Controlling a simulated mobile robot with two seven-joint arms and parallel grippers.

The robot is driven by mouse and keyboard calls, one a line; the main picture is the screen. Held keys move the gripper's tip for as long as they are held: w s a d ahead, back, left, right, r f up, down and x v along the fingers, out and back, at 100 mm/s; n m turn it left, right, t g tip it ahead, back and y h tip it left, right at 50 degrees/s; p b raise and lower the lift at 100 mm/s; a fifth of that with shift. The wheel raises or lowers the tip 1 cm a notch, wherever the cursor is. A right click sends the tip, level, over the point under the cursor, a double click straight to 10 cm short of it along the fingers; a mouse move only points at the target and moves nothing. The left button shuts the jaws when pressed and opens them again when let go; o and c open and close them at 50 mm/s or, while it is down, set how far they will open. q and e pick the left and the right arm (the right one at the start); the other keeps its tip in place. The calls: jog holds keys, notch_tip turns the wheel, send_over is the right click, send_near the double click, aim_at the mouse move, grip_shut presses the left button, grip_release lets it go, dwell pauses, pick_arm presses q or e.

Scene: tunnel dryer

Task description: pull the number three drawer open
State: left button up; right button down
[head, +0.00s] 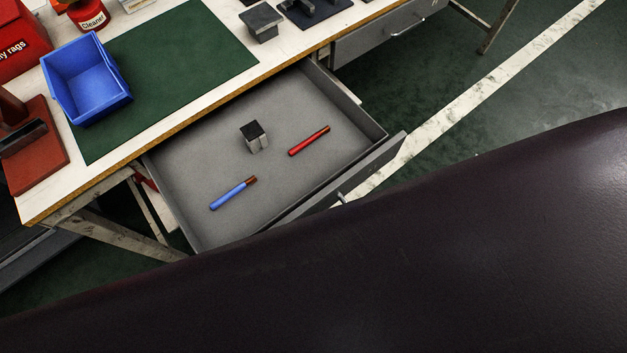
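A grey drawer (205,180) stands pulled out from under the workbench. Inside it lie a blue stick with a brown end (233,193), a red stick (309,140) and a small grey block with a dark top (256,136). Part of its handle (343,198) shows at the front panel; a large dark shape hides the rest of the front. A second grey drawer (385,38) with a bar handle is shut at the upper right. A mark on its front is too small to read, and I cannot tell which drawer is number three. Neither gripper is in view.
The white bench top (178,28) carries a green mat (190,55), a blue bin (85,78), a red rag box (18,38) and a rust-red stand (30,150). The dark shape fills the lower picture. Open green floor (520,95) with a white line lies at the right.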

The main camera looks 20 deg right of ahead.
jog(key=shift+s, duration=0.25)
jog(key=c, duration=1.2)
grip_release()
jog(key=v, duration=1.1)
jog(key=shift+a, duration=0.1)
